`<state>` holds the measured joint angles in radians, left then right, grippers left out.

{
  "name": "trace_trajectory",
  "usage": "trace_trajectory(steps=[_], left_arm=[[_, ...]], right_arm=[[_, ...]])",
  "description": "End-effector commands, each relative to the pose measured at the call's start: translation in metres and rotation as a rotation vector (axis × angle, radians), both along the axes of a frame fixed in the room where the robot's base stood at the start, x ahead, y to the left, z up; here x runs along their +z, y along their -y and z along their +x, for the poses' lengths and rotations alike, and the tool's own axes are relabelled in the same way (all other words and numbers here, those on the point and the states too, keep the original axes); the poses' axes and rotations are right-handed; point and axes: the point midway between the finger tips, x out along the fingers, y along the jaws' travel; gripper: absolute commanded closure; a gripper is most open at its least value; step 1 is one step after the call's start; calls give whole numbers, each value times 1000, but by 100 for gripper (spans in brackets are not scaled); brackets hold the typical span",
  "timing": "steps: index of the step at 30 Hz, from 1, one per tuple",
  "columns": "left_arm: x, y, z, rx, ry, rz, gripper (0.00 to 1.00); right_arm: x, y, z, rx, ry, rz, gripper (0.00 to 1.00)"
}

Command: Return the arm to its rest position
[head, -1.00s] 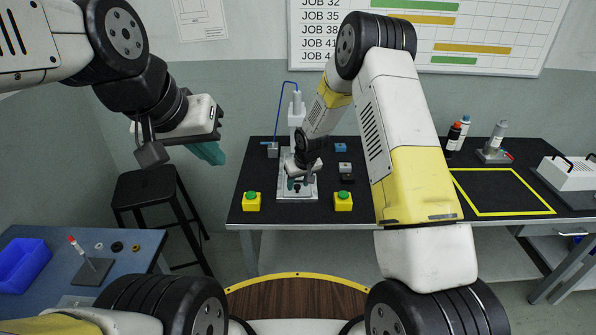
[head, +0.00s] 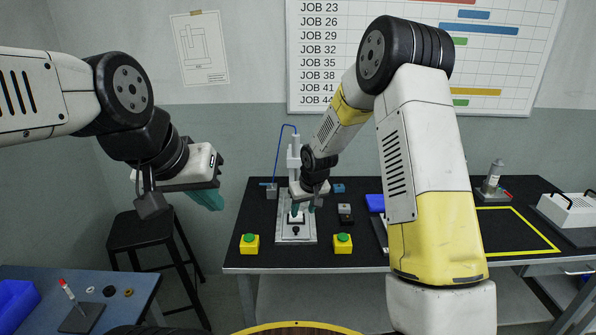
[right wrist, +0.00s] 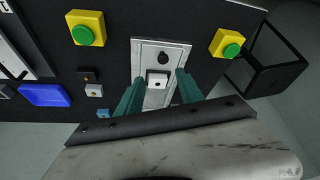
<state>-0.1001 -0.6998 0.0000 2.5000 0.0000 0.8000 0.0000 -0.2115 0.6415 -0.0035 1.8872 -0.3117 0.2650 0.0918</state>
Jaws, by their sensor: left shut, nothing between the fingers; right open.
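My right gripper (head: 304,208) is open, its teal fingers above the fixture plate (head: 296,239) of the gantry screwdriver (head: 294,152). In the right wrist view, the fingers of this gripper (right wrist: 159,92) are spread on either side of a small white block (right wrist: 157,78) that sits on the plate (right wrist: 176,52). The block appears apart from both fingers. My left gripper (head: 206,199) is shut and empty, held in the air at the left, above and beyond the blue side table. The upper gantry is partly hidden by my right arm.
Yellow boxes with green buttons (head: 249,244) (head: 343,244) flank the plate. A black stool (head: 150,225) stands left. The blue side table (head: 130,290) is at lower left.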

Motion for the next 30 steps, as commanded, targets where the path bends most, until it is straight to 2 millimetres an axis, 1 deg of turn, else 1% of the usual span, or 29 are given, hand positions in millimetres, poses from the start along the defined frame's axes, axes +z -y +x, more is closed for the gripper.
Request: trace_trajectory(steps=[1, 2, 4, 6, 8, 9, 11, 12, 14, 15, 17, 18, 22, 24, 27, 30], left_arm=[[0, 0, 0, 0, 0, 0, 100], [0, 0, 0, 0, 0, 0, 100], [0, 0, 0, 0, 0, 0, 100], [0, 0, 0, 0, 0, 0, 100], [0, 0, 0, 0, 0, 0, 100], [0, 0, 0, 0, 0, 0, 100], [0, 0, 0, 0, 0, 0, 100], [0, 0, 0, 0, 0, 0, 100], [0, 0, 0, 0, 0, 0, 100], [0, 0, 0, 0, 0, 0, 100], [0, 0, 0, 0, 0, 0, 100], [0, 0, 0, 0, 0, 0, 100], [0, 0, 0, 0, 0, 0, 100], [0, 0, 0, 0, 0, 0, 100], [0, 0, 0, 0, 0, 0, 100], [0, 0, 0, 0, 0, 0, 100]], right_arm=[[23, 8, -3, -16, 14, 5, 56], [35, 13, -8, -26, 19, 7, 56], [69, 26, -21, -52, 29, 13, 56], [101, 40, -39, -80, 38, 22, 56], [126, 51, -56, -103, 44, 30, 56], [142, 58, -68, -117, 49, 36, 56], [163, 67, -88, -137, 55, 45, 56], [176, 74, -102, -150, 60, 52, 56], [195, 82, -124, -169, 67, 64, 56], [206, 88, -139, -182, 72, 72, 56], [220, 95, -162, -201, 78, 86, 56], [228, 99, -178, -211, 81, 94, 56], [248, 110, -230, -242, 98, 126, 56], [254, 114, -256, -256, 104, 143, 56], [258, 117, -288, -270, 111, 165, 56], [258, 118, -310, -280, 115, 181, 56]])
